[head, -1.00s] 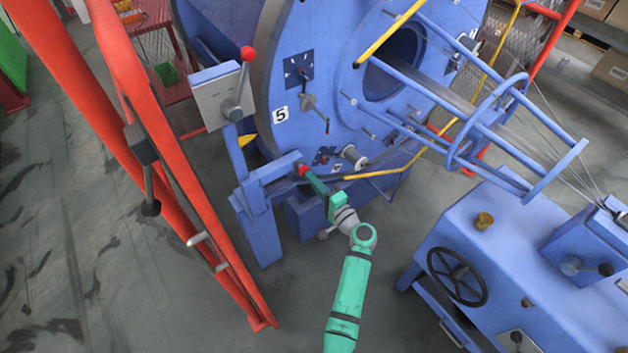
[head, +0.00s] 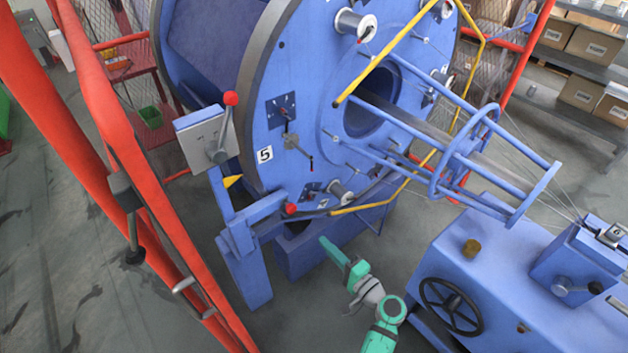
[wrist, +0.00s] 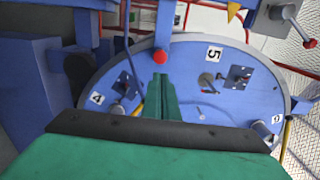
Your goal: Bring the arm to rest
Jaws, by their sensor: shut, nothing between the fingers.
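My gripper (head: 324,241) is the green end of my arm, low in the middle of the head view. It is shut and holds nothing. It stands apart from the red knob (head: 291,209) on the blue frame, below and to the right of it. In the wrist view my shut fingers (wrist: 160,82) point at the blue drum face (wrist: 190,80), and the red knob (wrist: 160,56) shows just beyond their tips. The arm is bent above the floor, its lower links running out of the bottom of the head view.
The blue strander drum (head: 300,60) fills the back. A red frame (head: 130,130) stands at the left. A blue cabinet with a black handwheel (head: 449,305) is at the right. A yellow bar (head: 385,195) crosses low on the drum. Grey floor (head: 290,320) is free around my arm.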

